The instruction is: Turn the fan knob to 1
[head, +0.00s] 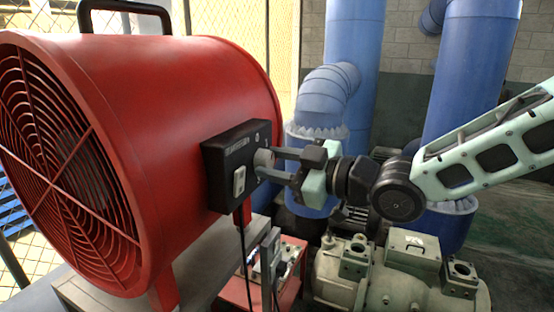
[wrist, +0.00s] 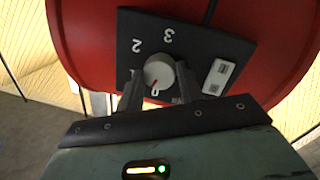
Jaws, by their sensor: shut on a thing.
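The fan knob (head: 262,158) is a round pale dial on the black control box (head: 222,188) on the side of the red fan (head: 180,110). In the wrist view the knob (wrist: 159,70) has a red pointer mark toward the bottom of the picture, near a partly covered white mark. The digits 2 and 3 show above the knob on the panel (wrist: 205,43); the 1 is not clearly visible. My gripper (head: 271,164) reaches in from the right and is shut on the knob, one finger on each side. Its fingers also show in the wrist view (wrist: 160,86).
A pale rocker switch (head: 239,181) sits on the box beside the knob. A black cable (head: 244,260) hangs below. Blue pipes (head: 350,60) stand behind my arm, and a beige pump (head: 400,275) and a red unit (head: 265,285) are below.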

